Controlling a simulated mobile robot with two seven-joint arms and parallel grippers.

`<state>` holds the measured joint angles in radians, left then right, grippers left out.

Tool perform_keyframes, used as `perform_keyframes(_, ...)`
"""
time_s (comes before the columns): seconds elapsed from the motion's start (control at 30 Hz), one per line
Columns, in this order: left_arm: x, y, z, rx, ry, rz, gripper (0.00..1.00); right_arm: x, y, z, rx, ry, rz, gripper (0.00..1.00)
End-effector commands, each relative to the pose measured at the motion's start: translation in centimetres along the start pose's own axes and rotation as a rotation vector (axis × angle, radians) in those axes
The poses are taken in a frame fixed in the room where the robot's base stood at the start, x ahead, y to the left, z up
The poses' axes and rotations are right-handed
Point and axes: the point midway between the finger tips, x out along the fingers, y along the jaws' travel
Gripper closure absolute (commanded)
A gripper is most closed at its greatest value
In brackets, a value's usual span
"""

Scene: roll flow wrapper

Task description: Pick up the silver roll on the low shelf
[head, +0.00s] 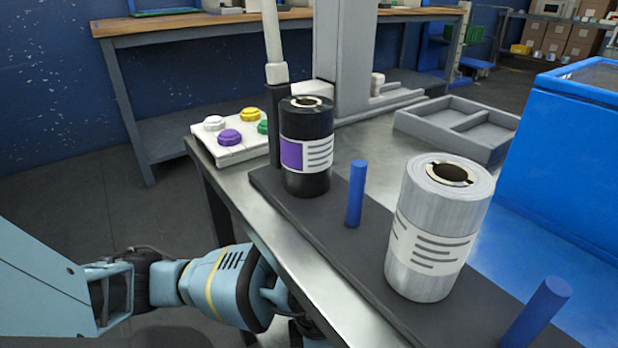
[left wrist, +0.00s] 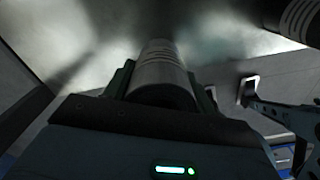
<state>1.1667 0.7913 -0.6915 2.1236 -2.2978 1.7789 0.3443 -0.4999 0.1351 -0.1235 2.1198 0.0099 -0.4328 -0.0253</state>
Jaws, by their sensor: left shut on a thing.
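In the left wrist view a grey, silver-looking roll (left wrist: 162,68) lies between the two fingers of my left gripper (left wrist: 165,82). The gripper is shut on it. The roll is over or on a pale metal surface; I cannot tell if it touches it. In the head view my left arm reaches in at the table's near edge, and the fingers and this roll are hidden there. Another silver roll (head: 432,235) with a white striped label stands upright on the dark board on top of the table. My right gripper is not in view.
A black roll (head: 306,150) and blue pegs (head: 356,195) stand on the dark board (head: 345,235). A button box (head: 235,140), a grey tray (head: 455,125) and a blue machine (head: 570,140) are around it. In the wrist view a dark roll (left wrist: 295,18) is at upper right.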

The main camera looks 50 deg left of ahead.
Motion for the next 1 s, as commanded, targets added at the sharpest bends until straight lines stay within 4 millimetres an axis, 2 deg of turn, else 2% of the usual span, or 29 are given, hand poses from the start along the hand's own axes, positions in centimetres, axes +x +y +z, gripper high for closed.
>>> perform_keyframes(0.03,-0.6,-1.6,0.1,0.006,-0.005,-0.005,0.78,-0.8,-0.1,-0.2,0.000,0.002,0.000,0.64)
perform_keyframes(0.2,-1.0,-5.9,0.2,0.004,-0.005,-0.003,0.78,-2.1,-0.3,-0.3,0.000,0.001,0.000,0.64)
perform_keyframes(0.4,-1.1,-9.3,0.2,0.002,-0.003,-0.002,0.78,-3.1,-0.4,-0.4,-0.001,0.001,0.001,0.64)
perform_keyframes(0.63,-1.1,-11.0,0.3,0.000,-0.002,0.000,0.78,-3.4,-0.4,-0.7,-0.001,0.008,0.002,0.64)
perform_keyframes(1.0,-1.1,-11.2,0.3,0.000,-0.001,-0.001,0.78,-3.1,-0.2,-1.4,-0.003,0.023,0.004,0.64)
